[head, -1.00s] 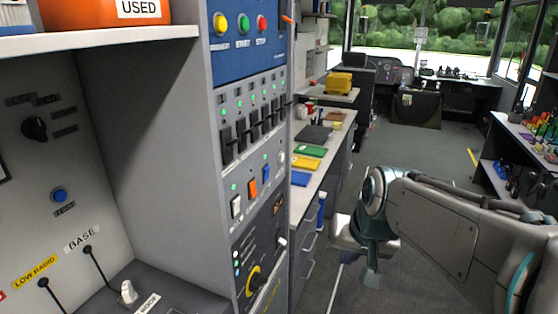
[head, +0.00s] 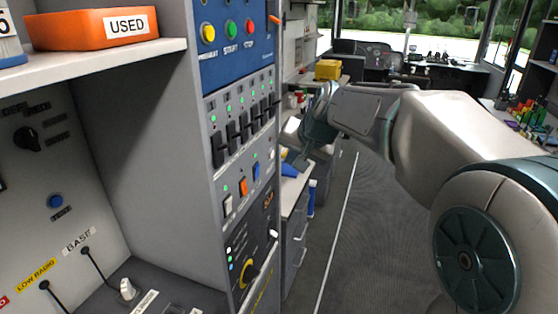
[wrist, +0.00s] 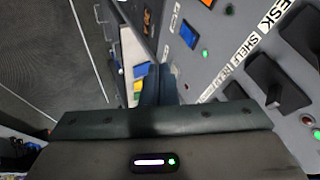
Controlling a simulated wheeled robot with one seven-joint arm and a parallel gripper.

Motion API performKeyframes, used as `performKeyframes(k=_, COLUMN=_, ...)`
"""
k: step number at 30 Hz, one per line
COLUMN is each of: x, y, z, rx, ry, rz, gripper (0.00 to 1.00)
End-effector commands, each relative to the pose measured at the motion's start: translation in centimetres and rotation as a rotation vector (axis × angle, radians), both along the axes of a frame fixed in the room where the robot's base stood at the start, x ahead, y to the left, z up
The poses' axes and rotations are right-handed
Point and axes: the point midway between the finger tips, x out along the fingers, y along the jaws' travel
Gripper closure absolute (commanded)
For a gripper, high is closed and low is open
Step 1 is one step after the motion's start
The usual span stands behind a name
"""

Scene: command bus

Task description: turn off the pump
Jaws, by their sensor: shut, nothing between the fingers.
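A tall grey control panel (head: 213,190) stands left of centre in the head view. I cannot read which control is the pump's. It has a row of rocker switches: white (head: 229,205), orange (head: 243,187) and blue (head: 256,171), with a pale one at the far end. Above them is a row of black breaker levers (head: 232,135) with green lights. My gripper (head: 296,161) is just right of the panel, apart from it, and is shut and empty. In the wrist view my gripper (wrist: 160,88) points along the panel; the orange (wrist: 189,33) and black levers (wrist: 270,78) show there.
Yellow (head: 209,33), green (head: 231,28) and red (head: 250,26) buttons sit at the panel's top. An orange box marked USED (head: 95,28) rests on the left shelf (head: 100,62). A desk (head: 291,192) runs behind the panel. The aisle floor (head: 370,230) is open.

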Motion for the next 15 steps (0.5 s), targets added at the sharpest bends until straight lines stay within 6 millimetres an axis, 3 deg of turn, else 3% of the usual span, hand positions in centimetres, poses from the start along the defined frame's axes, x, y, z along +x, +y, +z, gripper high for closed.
performKeyframes(k=12, x=4.4, y=2.7, z=-6.4, rx=-0.002, ry=0.006, rz=0.001, gripper=1.00)
performKeyframes(k=14, x=4.9, y=3.0, z=-7.2, rx=-0.002, ry=0.006, rz=0.000, gripper=1.00)
performKeyframes(k=15, x=5.1, y=3.9, z=-6.6, rx=-0.001, ry=0.003, rz=0.004, gripper=1.00)
